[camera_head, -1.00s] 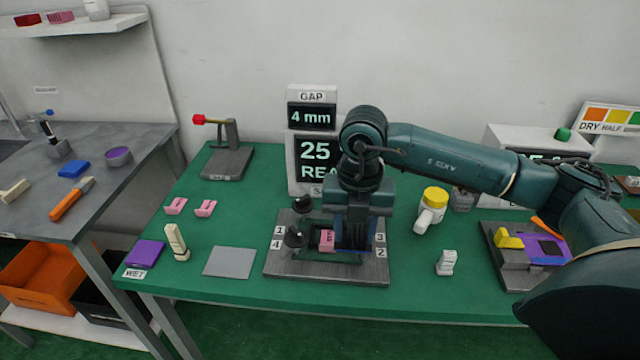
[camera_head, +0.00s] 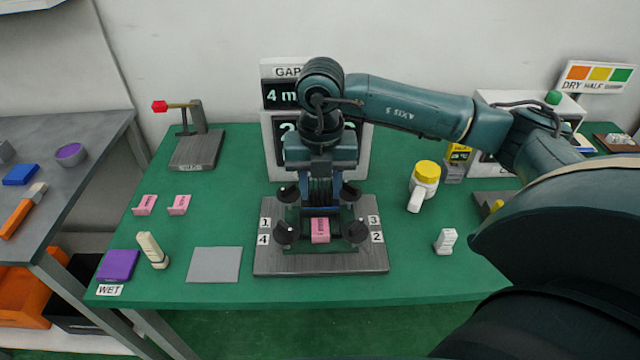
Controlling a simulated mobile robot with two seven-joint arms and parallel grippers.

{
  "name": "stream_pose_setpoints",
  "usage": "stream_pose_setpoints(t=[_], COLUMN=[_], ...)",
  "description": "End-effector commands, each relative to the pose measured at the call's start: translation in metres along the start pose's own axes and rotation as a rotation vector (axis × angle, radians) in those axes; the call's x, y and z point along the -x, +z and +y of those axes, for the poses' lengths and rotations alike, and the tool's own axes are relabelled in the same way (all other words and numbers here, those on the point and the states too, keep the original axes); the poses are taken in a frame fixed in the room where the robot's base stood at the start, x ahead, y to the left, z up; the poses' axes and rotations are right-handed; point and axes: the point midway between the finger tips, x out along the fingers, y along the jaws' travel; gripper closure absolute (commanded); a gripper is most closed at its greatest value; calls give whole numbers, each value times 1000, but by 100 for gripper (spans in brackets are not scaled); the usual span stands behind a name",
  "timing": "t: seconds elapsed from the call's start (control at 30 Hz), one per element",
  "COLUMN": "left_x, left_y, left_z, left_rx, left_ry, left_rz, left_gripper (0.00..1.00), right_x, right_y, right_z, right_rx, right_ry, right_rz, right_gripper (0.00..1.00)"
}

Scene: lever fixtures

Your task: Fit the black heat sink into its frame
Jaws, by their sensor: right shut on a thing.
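My right gripper (camera_head: 320,206) points down over the middle of the grey base plate (camera_head: 287,264), between four black knobs such as the front-left one (camera_head: 284,231). It is shut on a dark thing that I take for the black heat sink; the thing is largely hidden by my fingers and a pink labelled piece (camera_head: 320,231) in front. I cannot tell whether it is seated in its frame or held above it. The plate bears number labels 1 to 4. My left gripper is not in view.
Two pink pieces (camera_head: 144,205), a grey pad (camera_head: 214,265), a purple pad (camera_head: 118,265) and a cream bottle-like object (camera_head: 152,250) lie left. A white yellow-capped container (camera_head: 424,182) and a small white object (camera_head: 445,241) stand right. A display (camera_head: 281,92) stands behind. Green table is free between them.

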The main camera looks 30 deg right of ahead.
Motion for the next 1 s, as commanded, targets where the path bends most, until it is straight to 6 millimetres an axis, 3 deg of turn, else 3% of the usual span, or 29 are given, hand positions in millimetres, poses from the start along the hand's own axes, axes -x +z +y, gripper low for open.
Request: stream_pose_setpoints(t=[0.63,1.0], left_x=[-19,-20], left_y=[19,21], left_z=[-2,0], left_rx=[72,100], left_ry=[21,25], left_rz=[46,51], left_gripper=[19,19], right_x=[-56,-64], right_y=[0,0], right_z=[0,0], right_rx=[0,0], right_ry=[-1,-1], right_rz=[0,0], right_gripper=[81,81])
